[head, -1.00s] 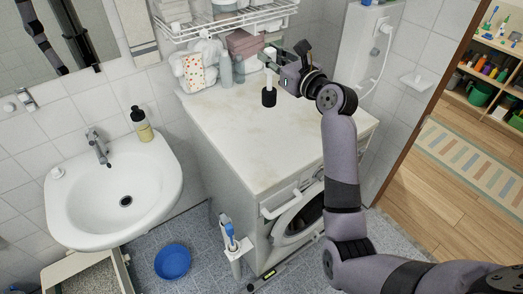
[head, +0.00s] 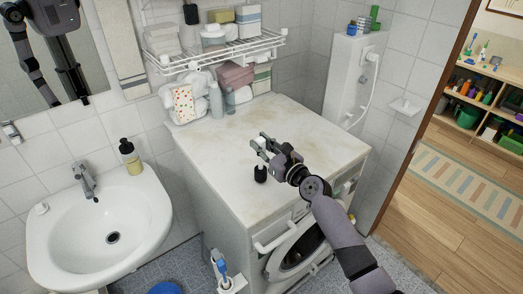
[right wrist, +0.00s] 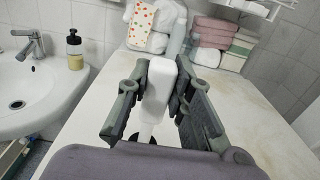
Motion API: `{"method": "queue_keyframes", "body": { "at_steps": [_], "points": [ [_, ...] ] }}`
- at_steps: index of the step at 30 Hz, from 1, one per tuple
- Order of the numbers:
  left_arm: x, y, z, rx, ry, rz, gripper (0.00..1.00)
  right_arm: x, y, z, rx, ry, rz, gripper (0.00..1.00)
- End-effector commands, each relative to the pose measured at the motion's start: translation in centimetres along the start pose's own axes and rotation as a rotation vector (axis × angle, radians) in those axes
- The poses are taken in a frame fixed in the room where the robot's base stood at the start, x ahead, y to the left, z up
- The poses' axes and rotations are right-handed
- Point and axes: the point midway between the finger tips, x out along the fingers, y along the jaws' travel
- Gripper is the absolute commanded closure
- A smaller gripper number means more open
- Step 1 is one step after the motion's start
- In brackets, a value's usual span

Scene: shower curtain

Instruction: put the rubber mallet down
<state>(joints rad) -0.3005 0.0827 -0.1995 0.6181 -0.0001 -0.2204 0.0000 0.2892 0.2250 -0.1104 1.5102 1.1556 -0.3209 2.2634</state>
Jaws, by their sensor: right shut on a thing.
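The rubber mallet has a white handle (right wrist: 158,88) and a black head (head: 260,173). It is upright with its head down, over the worn top (head: 300,133) of the washing machine. I cannot tell whether the head touches that top. My right gripper (head: 261,147) is shut on the handle near its upper end. In the right wrist view the two fingers (right wrist: 158,90) sit on either side of the handle, and the head is mostly hidden below. My left gripper is not in view.
Bottles, towels and a spotted pack (head: 184,104) stand at the back left of the top, under a white wire rack (head: 215,50). A sink (head: 105,225) with a soap bottle (head: 130,157) is to the left. The top is clear around the mallet.

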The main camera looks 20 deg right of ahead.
Motion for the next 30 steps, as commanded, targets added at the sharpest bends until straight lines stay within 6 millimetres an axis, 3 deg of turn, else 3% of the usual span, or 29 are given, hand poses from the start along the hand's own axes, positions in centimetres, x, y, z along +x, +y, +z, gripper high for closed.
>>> {"method": "queue_keyframes", "body": {
  "at_steps": [14, 15, 24, 30],
  "points": [
    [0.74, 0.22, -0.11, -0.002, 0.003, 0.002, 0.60, 0.02, -0.01, -1.05, 0.000, -0.003, -0.001, 1.00],
    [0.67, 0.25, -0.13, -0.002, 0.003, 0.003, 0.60, 0.01, 0.00, -1.07, 0.000, -0.001, -0.001, 0.78],
    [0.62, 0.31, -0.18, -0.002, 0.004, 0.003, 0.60, 0.00, 0.00, -1.04, 0.000, 0.000, 0.000, 0.59],
    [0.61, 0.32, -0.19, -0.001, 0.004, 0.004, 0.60, 0.00, 0.00, -1.03, 0.000, 0.000, 0.000, 0.59]
  ]
}}
